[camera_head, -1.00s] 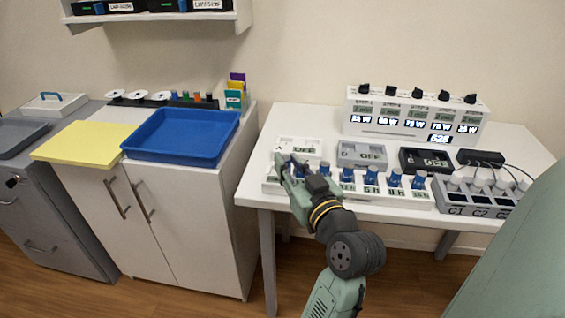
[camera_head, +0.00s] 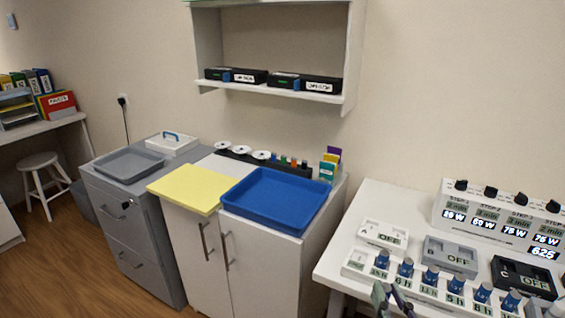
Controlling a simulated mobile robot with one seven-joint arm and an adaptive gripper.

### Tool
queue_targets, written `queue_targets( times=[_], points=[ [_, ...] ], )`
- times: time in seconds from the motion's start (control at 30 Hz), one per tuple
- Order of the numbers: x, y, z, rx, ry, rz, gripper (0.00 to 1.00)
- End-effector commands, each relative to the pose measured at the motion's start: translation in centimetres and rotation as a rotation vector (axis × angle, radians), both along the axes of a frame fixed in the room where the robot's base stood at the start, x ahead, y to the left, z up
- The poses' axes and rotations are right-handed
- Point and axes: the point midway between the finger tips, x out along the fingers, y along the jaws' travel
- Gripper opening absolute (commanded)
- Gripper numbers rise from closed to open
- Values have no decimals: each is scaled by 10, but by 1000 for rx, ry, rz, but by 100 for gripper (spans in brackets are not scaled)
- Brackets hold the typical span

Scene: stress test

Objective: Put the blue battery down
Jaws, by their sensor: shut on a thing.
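Several blue batteries (camera_head: 430,275) stand upright in a row in a white labelled rack (camera_head: 352,262) along the front of the white table at the lower right. My gripper (camera_head: 381,294) shows only in part at the bottom edge, in front of the rack. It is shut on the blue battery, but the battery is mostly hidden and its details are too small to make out.
A blue tray (camera_head: 273,199) and a yellow pad (camera_head: 190,187) lie on the white cabinet, left of the table. A grey tray (camera_head: 129,163) is farther left.

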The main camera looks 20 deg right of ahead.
Motion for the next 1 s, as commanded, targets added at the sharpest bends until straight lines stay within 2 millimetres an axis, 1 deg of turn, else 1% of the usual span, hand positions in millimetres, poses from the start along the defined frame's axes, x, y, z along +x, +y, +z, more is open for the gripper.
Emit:
queue_targets(
  times=[0.07, 0.17, 0.27, 0.3, 0.37, 0.4, 0.47, 0.5, 0.57, 0.6, 0.67, 0.7, 0.77, 0.8, 0.87, 0.9, 0.97, 1.0],
  points=[
    [6, 0, -11, 4, 1, 20, 0],
    [23, 2, -39, 11, 1, 75, 0],
    [48, 9, -81, 16, 2, 141, 0],
    [59, 14, -101, 17, 3, 165, 0],
    [75, 23, -129, 16, 3, 193, 0],
    [84, 29, -147, 17, 2, 208, 0],
    [98, 40, -175, 17, 2, 224, 0],
    [106, 49, -193, 18, 2, 232, 0],
    [119, 63, -221, 17, 4, 241, 0],
    [127, 74, -240, 18, 3, 246, 0],
    [138, 92, -268, 19, 3, 249, 0],
    [145, 105, -287, 19, 3, 250, 0],
    [155, 126, -314, 20, 4, 251, 0],
    [161, 141, -332, 20, 5, 251, 0],
    [169, 165, -358, 21, 5, 250, 0],
    [173, 181, -375, 21, 5, 250, 0],
    [179, 206, -398, 20, 5, 250, 0],
    [182, 222, -412, 19, 4, 252, 0]
  ],
)
